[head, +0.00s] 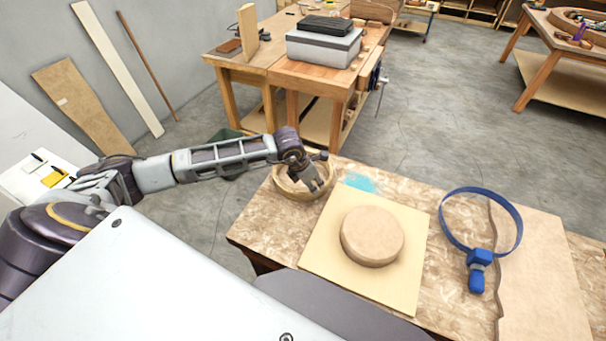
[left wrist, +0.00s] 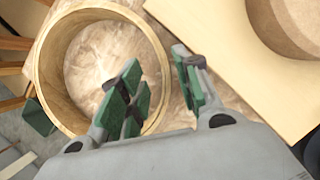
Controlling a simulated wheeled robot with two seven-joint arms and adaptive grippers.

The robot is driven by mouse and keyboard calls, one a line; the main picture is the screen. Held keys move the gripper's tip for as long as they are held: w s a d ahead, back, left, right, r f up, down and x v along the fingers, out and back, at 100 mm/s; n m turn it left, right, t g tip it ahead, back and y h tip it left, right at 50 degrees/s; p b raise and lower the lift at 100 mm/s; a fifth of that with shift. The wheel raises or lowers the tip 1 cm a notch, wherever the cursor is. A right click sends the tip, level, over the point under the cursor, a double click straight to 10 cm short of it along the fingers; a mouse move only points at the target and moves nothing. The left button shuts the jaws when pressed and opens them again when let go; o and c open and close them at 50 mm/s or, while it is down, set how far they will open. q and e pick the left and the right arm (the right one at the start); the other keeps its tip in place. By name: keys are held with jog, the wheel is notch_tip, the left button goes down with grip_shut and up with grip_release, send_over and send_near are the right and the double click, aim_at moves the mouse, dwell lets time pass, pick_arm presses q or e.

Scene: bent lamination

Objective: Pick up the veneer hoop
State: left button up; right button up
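The veneer hoop (head: 289,194) is a thin pale wooden ring lying at the back left corner of the workbench. It also shows in the left wrist view (left wrist: 52,72), seen from above. My left gripper (head: 318,186) is over the right side of the hoop. In the left wrist view its green-padded fingers (left wrist: 156,75) are apart, one over the hoop's inside and the other outside its wall. I see no grip on the wall, and the fingers' height above it is hard to tell. My right gripper is not in view.
A round wooden form (head: 372,235) sits on a square pale board (head: 328,262) right of the hoop. A blue strap clamp (head: 479,258) lies farther right on the workbench (head: 262,228). A cyan patch (head: 360,183) marks the bench behind the board.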

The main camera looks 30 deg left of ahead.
aim_at(318, 189)
pick_arm(q)
jog(key=shift+p+x, duration=0.35)
jog(key=shift+x, duration=0.45)
jog(key=shift+p+x, duration=0.4)
jog(key=shift+x, duration=1.4)
jog(key=shift+d, duration=0.1)
grip_shut()
